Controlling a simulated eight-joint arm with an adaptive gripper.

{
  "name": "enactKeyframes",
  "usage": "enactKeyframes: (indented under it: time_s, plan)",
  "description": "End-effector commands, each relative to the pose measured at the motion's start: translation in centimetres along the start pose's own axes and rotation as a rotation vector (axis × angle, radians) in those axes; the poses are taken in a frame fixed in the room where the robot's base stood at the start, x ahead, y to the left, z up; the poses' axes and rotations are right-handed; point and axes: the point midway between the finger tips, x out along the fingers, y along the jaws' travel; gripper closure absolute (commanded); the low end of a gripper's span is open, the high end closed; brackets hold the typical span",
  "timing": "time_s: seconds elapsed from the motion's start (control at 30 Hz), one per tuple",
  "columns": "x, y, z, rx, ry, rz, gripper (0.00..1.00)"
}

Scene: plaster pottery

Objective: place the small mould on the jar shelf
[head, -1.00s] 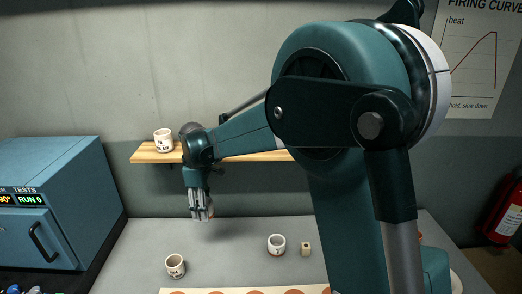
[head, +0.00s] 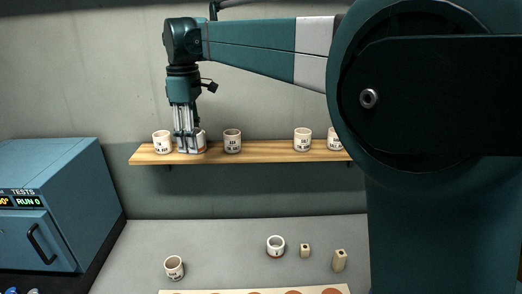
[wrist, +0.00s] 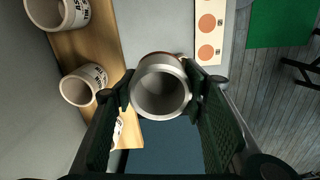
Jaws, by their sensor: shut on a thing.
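My gripper (head: 186,146) is at shelf height, pointing down, near the left part of the jar shelf (head: 265,153). It is shut on the small mould, a pale hollow cylinder (wrist: 160,87) seen open end up between the fingers in the wrist view. In the head view the mould (head: 201,142) is partly hidden behind the fingers. In the wrist view the mould lies over the shelf's front edge or just in front of it; the shelf board (wrist: 85,45) is to its left. I cannot tell whether it touches the wood.
Labelled jars stand on the shelf: one left of my gripper (head: 162,142), one to its right (head: 232,141), others farther right (head: 303,139). Below, the table holds a cup (head: 174,267), a red-based cup (head: 276,246) and small blocks (head: 340,260). A blue kiln (head: 45,205) stands left.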

Motion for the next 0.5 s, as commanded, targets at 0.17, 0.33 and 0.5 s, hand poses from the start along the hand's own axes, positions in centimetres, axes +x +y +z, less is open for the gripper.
enactKeyframes:
  time_s: [0.17, 0.33, 0.5]
  plan:
    - [-3.3, 0.0, 0.0, 0.0, 0.0, 0.0, 0.73]
    - [-5.6, 0.0, 0.0, 0.0, 0.0, 0.0, 0.73]
    - [-7.3, 0.3, 0.3, 0.009, 0.0, 0.0, 0.73]
